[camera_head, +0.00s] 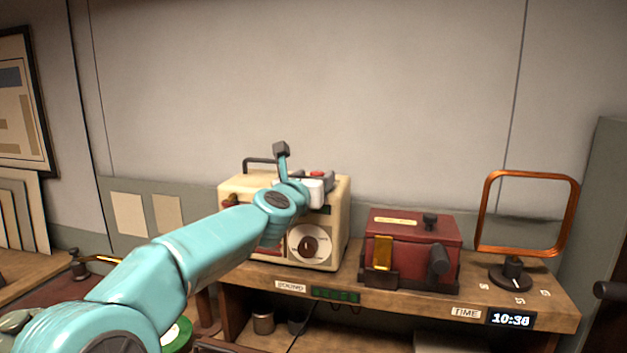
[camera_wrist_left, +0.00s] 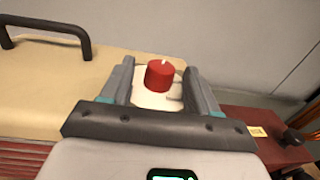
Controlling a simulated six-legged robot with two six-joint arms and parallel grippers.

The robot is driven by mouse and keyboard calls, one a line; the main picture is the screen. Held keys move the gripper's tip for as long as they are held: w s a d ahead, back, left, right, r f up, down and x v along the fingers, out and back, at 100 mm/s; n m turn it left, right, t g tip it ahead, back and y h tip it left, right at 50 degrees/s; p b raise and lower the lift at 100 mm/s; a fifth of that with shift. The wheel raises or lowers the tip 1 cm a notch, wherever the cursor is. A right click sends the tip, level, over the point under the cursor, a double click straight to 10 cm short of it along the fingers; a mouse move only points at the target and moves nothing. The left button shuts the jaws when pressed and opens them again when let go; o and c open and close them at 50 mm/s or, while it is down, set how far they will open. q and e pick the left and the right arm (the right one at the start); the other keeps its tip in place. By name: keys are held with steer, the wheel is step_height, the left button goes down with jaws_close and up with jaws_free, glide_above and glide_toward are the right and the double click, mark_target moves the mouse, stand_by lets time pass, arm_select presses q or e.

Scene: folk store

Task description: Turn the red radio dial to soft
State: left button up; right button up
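The cream radio (camera_head: 235,190) stands on the wooden counter. Its red dial (camera_head: 317,174) is on top near the back right, partly hidden by my gripper. In the left wrist view the red dial (camera_wrist_left: 159,76) is a short cylinder with a small white mark on its far upper edge, on a pale plate (camera_wrist_left: 152,100). My left gripper (camera_head: 316,184) is over the radio's top. In the wrist view its open fingers (camera_wrist_left: 158,82) stand either side of the dial with gaps showing; contact is not visible. No word "soft" is readable. My right gripper is not in view.
The radio's front has a white disc with a brown knob (camera_head: 308,246). A dark carrying handle (camera_wrist_left: 50,30) stands on its top. The wall is close behind.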

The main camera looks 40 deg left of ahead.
arm_select(q)
steer(key=b+v, duration=0.1)
steer(key=v, duration=1.5)
steer(key=shift+s, duration=0.15)
